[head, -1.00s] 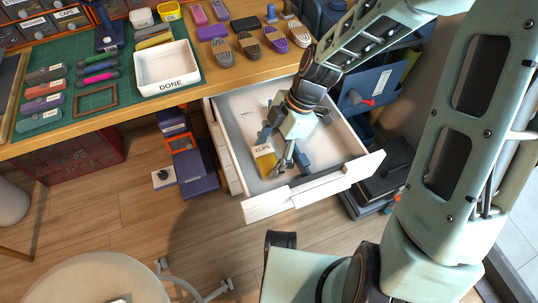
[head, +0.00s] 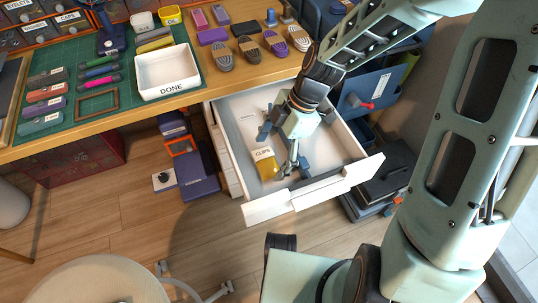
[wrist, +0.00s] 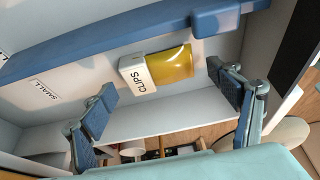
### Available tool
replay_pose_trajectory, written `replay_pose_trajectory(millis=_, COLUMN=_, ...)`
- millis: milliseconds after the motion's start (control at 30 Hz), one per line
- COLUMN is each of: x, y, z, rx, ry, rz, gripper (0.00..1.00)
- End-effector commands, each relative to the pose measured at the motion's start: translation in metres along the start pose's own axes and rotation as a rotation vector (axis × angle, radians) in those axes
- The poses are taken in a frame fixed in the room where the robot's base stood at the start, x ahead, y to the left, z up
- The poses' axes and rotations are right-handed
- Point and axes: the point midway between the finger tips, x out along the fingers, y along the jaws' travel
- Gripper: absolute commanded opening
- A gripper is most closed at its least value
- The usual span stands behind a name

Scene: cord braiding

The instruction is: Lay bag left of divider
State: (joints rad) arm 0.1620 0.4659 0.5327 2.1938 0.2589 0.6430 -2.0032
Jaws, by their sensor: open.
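The yellow bag (head: 265,166) with a white CLIPS label lies in the open drawer (head: 233,150), left of the blue divider (head: 305,163) in the head view. In the wrist view the bag (wrist: 172,66) lies flat on the white floor, just below the long blue divider (wrist: 120,38). I cannot tell whether they touch. My gripper (head: 278,149) is over the bag with its fingers spread. In the wrist view the open gripper (wrist: 166,108) has one finger on each side of the bag, apart from it and empty. My gripper hides part of the divider in the head view.
The drawer's front panel (head: 315,189) and side walls surround the gripper. A SMALL label (wrist: 43,90) is on the drawer floor, on the bag's side. The workbench (head: 215,75) above holds a white DONE tray (head: 167,70) and several cord bundles.

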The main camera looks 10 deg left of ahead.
Motion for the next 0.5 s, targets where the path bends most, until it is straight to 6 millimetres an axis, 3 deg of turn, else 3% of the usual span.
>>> replay_pose_trajectory(millis=33, x=-0.015, y=0.001, z=0.000, rx=0.001, ry=-0.003, rz=0.005, gripper=0.82)
replay_pose_trajectory(millis=200, x=-0.054, y=0.001, z=-0.001, rx=0.001, ry=-0.004, rz=0.005, gripper=0.82)
replay_pose_trajectory(millis=500, x=-0.100, y=0.000, z=0.000, rx=0.001, ry=-0.002, rz=0.002, gripper=0.82)
